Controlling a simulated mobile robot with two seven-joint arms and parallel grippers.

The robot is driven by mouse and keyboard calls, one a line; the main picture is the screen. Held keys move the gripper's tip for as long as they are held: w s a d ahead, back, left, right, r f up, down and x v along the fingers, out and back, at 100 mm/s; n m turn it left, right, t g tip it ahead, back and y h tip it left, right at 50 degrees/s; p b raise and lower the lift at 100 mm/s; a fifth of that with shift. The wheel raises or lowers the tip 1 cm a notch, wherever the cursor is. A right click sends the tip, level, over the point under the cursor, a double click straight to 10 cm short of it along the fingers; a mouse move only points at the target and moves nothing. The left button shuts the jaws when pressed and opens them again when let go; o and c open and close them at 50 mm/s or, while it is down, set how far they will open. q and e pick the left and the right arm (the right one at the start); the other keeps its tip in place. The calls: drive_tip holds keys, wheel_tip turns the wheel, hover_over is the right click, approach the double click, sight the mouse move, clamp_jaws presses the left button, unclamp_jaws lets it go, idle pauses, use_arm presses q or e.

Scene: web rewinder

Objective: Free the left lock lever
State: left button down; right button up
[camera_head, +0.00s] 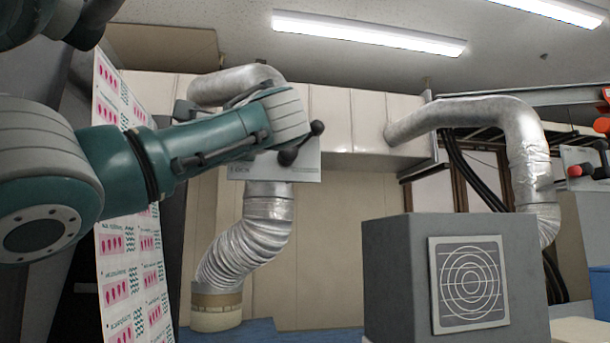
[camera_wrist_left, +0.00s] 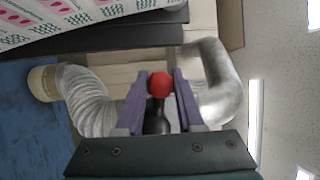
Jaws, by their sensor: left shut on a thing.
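In the left wrist view, the two purple fingers of my left gripper (camera_wrist_left: 159,88) stand on either side of the left lock lever, shut on it. The lever's red ball end (camera_wrist_left: 160,83) and black stem (camera_wrist_left: 157,118) show between them. In the head view, my left forearm reaches in from the left and hides the fingers and the gripped part. A pale plate (camera_head: 250,173) with small dark lettering shows below my wrist. Two black knobs (camera_head: 317,127) stick out at its right side; whether they belong to the lever is unclear. My right gripper is out of view.
A silver flexible duct (camera_head: 245,235) runs down behind the plate. A grey box (camera_head: 390,280) with a ringed panel (camera_head: 470,283) stands at lower right. Another duct (camera_head: 520,150) and a red-knobbed lever (camera_head: 575,171) are at far right. A printed web (camera_head: 130,260) hangs at left.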

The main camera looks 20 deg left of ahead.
use_arm(q)
drive_tip(key=shift+w+d+r+m+t+b, duration=0.1)
drive_tip(key=shift+r+m+t+b, duration=0.15)
drive_tip(key=shift+m+t+b, duration=0.4)
drive_tip(key=shift+d+r+m+t+b, duration=0.15)
drive_tip(key=shift+r+m+b, duration=0.15)
drive_tip(key=shift+m, duration=0.65)
drive_tip(key=c, duration=0.5)
unclamp_jaws()
drive_tip(key=shift+a, duration=0.1)
